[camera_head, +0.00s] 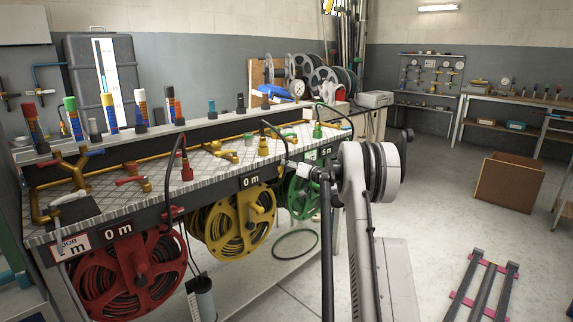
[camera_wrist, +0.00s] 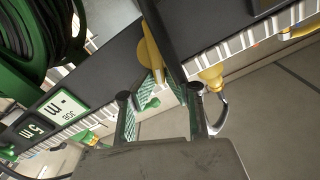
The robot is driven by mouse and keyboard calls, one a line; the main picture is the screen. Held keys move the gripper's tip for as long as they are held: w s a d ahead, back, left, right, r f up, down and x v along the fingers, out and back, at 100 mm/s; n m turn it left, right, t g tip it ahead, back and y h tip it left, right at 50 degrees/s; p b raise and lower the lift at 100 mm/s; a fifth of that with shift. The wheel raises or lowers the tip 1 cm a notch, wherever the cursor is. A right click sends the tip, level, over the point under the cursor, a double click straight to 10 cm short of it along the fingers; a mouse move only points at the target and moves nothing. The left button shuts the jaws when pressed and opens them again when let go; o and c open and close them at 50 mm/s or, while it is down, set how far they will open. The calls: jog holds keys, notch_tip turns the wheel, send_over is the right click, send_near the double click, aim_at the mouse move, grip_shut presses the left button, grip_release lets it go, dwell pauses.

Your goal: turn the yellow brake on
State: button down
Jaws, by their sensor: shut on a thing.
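The yellow hose reel (camera_head: 228,225) hangs under the bench's front edge, below a label reading 0 m (camera_head: 250,181). In the wrist view a yellow lever (camera_wrist: 150,50), which looks like the yellow brake, stands just beyond the fingertips. My gripper (camera_wrist: 158,92) has its two fingers on either side of the lever's lower end and is shut on it; the exact contact is hard to see. In the head view my arm reaches to the bench front between the yellow and green reels, and the fingertips cannot be made out.
The red reel (camera_head: 135,270) hangs left of the yellow one, and the green reel (camera_head: 303,190) hangs right, near my wrist. Dark hoses arch over the bench edge. Yellow pipes and fittings stand on the checkered benchtop (camera_head: 165,165).

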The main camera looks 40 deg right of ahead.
jog(key=shift+w+d+f+m, duration=0.15)
jog(key=shift+f+m, duration=0.35)
jog(key=shift+m, duration=1.65)
jog(key=shift+d+f+m, duration=0.2)
jog(key=shift+f+m, duration=0.35)
jog(key=shift+m, duration=1.65)
jog(key=shift+w+d+f+m, duration=0.15)
jog(key=shift+f+m, duration=0.35)
jog(key=shift+m, duration=1.65)
jog(key=c, duration=1.8)
grip_release()
jog(key=shift+o, duration=0.6)
jog(key=shift+w+a, duration=0.15)
jog(key=s+d, duration=0.1)
jog(key=s, duration=1.1)
